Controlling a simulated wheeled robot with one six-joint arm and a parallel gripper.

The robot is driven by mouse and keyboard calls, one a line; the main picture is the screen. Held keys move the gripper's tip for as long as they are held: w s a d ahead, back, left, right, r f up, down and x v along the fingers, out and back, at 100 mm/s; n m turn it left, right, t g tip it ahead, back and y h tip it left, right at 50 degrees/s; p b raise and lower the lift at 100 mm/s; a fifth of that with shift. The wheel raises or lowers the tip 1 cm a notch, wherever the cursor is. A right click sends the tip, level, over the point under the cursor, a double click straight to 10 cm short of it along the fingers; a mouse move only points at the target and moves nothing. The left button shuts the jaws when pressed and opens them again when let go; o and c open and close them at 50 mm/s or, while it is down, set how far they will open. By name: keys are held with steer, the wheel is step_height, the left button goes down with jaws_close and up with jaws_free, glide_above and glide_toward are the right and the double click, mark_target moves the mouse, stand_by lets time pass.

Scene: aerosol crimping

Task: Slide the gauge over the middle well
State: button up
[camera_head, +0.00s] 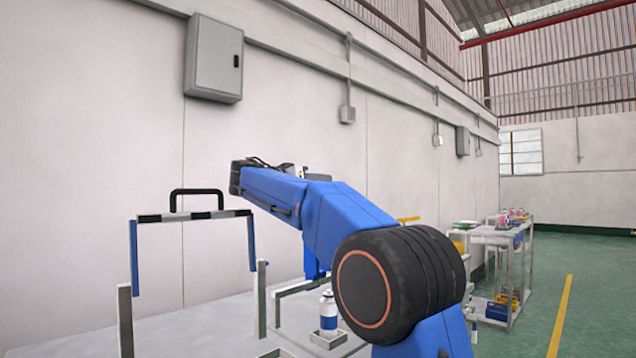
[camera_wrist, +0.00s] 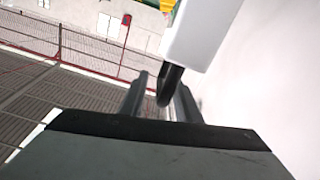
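The gauge (camera_head: 178,216) stands as an arch at left in the head view, with a black-and-white striped crossbar, blue legs and a black handle (camera_head: 196,191) on top. My gripper (camera_wrist: 160,92) is open in the wrist view. A dark curved bar (camera_wrist: 170,84), apparently the handle, lies between or just beyond its fingers, with a gap on the left side. A white block, likely the crossbar (camera_wrist: 203,32), is above. A white-and-blue can (camera_head: 328,312) stands in one well (camera_head: 330,341); another well (camera_head: 276,353) is cut off. I cannot tell which is the middle one.
Upright grey posts (camera_head: 125,322) stand near the gauge's leg ends, another at its right (camera_head: 261,300). A low rail (camera_head: 293,288) runs behind my arm. The pale tabletop (camera_head: 195,325) is bare at left. A wall is behind, and a loaded cart (camera_head: 500,236) stands at right.

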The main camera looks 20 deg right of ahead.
step_height(320, 180, up, 10)
steer(key=shift+f, duration=0.1)
stand_by(0.8)
steer(key=shift+a, duration=0.1)
